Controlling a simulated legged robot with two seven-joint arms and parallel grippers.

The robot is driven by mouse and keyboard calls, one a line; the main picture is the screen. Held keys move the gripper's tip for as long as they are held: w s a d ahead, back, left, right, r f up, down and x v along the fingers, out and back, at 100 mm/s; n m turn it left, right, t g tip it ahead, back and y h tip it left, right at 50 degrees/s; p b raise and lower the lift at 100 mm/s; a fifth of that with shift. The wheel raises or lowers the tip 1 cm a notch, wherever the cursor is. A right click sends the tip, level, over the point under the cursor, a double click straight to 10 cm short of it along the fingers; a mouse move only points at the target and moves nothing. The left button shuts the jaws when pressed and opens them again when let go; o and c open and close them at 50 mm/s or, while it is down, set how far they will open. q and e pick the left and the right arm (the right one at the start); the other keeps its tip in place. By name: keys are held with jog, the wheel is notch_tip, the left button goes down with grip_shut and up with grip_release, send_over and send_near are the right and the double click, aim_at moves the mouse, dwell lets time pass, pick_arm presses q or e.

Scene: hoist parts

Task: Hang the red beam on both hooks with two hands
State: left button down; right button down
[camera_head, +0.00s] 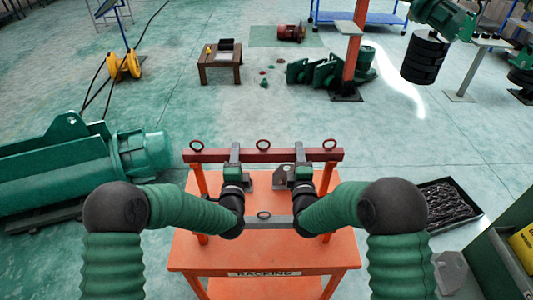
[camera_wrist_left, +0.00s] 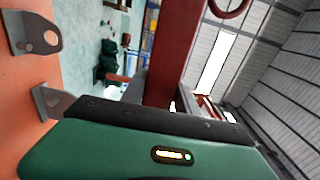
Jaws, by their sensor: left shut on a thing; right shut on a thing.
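The red beam (camera_head: 268,156) lies level across the picture above an orange stand in the head view, with three dark rings on its top. My left gripper (camera_head: 235,154) is shut on the beam left of its middle ring. My right gripper (camera_head: 300,155) is shut on it right of that ring. In the left wrist view the beam (camera_wrist_left: 172,55) runs up from the gripper, and one ring (camera_wrist_left: 229,7) shows at the top edge. The beam's ends are over the stand's posts; I cannot tell whether they touch. I cannot make out the two hooks.
The orange stand (camera_head: 262,256) is directly in front of me, with a grey bar (camera_head: 280,221) between my forearms. A large green cylinder (camera_head: 60,170) lies at left. A black tray of chain (camera_head: 447,203) is at right.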

dwell(0.4)
